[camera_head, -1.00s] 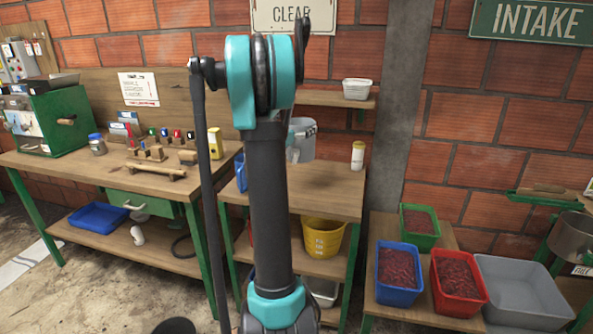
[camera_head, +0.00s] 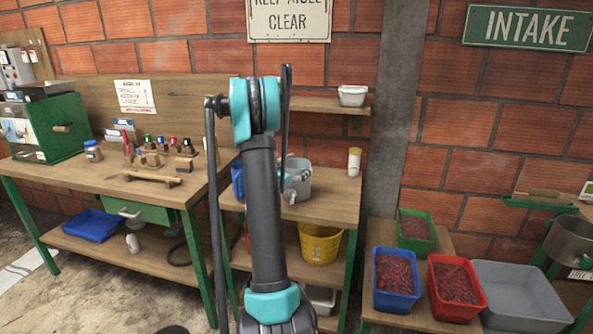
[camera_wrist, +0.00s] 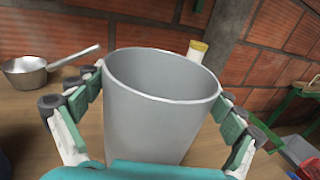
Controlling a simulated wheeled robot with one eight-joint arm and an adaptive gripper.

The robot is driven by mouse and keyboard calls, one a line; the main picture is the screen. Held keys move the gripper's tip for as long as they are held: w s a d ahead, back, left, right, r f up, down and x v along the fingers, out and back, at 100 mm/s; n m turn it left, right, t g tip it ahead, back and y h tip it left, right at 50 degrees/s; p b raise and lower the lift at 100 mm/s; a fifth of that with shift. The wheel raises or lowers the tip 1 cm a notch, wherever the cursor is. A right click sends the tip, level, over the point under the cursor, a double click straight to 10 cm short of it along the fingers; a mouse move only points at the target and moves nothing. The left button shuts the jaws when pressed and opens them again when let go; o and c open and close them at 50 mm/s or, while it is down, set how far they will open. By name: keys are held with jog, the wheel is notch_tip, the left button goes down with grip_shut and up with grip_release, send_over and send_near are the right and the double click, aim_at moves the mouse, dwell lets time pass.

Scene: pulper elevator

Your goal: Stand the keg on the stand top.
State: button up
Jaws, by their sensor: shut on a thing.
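The keg is a plain grey, open-topped vessel (camera_head: 299,183), partly hidden behind my arm in the head view. In the wrist view the keg (camera_wrist: 160,115) is upright and looks empty as far as I see inside. My gripper (camera_wrist: 163,105) is shut on it, with one padded finger against each side. The gripper (camera_head: 288,182) is mostly hidden in the head view. The keg is over the wooden stand top (camera_head: 330,205), near its middle. I cannot tell whether its base touches the wood.
A bottle with a yellow cap (camera_head: 354,162) stands at the back right of the stand top. A metal saucepan (camera_wrist: 25,72) is left of the keg. A blue container (camera_head: 238,182) is at the left edge. A shelf with a white tub (camera_head: 352,96) hangs behind. The front right is clear.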

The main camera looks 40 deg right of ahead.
jog(key=shift+f, duration=0.2)
jog(key=o, duration=1.5)
jog(key=shift+f, duration=0.1)
jog(key=shift+o, duration=0.2)
